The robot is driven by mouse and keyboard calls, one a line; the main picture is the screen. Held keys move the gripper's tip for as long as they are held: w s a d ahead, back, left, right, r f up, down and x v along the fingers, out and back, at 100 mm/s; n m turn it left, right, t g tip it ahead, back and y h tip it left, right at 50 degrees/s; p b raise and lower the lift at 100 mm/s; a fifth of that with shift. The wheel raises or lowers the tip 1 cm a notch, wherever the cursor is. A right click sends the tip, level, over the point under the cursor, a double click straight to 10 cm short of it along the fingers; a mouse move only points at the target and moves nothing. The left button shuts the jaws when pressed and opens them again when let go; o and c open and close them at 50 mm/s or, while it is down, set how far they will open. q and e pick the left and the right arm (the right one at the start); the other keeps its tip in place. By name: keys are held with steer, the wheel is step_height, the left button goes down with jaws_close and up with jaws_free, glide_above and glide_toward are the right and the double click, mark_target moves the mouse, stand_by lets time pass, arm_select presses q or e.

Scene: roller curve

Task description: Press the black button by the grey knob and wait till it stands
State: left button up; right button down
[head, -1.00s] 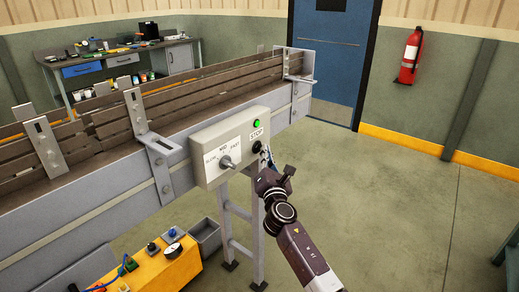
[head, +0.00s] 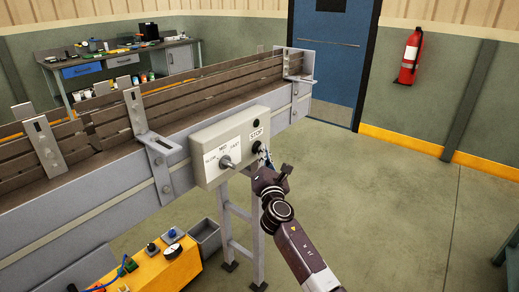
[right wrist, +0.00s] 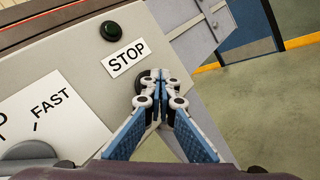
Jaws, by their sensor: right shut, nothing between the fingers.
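The black button (right wrist: 145,74) is on the light grey control box (head: 213,139), just below the STOP label (right wrist: 126,58). My right gripper (right wrist: 160,79) is shut with nothing between its fingers. Its tips are at the button, cover part of it and appear to touch it. In the head view the right gripper (head: 263,156) reaches the box's lower right. The grey knob (head: 227,162) is on the box front at the SLOW–FAST dial, left of the button. The round lamp (head: 256,123) above STOP is dark. My left gripper is not in view.
The box hangs on the side of a long conveyor (head: 215,112) with brown slats and metal brackets. A yellow unit (head: 165,268) and a grey bin (head: 205,238) stand below. Open floor (head: 390,220) lies to the right. A workbench (head: 120,62) is at the back.

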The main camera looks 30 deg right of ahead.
steer(key=shift+s, duration=0.1)
steer(key=shift+s+d+p, duration=0.3)
steer(key=shift+s+p, duration=0.05)
steer(key=shift+s, duration=0.35)
steer(key=shift+s, duration=0.1)
steer(key=shift+s+d+p, duration=0.25)
steer(key=shift+s+d, duration=0.1)
steer(key=shift+s, duration=0.4)
steer(key=shift+s+d+p, duration=0.25)
steer(key=shift+s+d, duration=0.05)
steer(key=shift+s, duration=0.45)
steer(key=shift+s+d+p, duration=0.25)
steer(key=shift+s+d, duration=0.1)
steer(key=shift+s, duration=0.4)
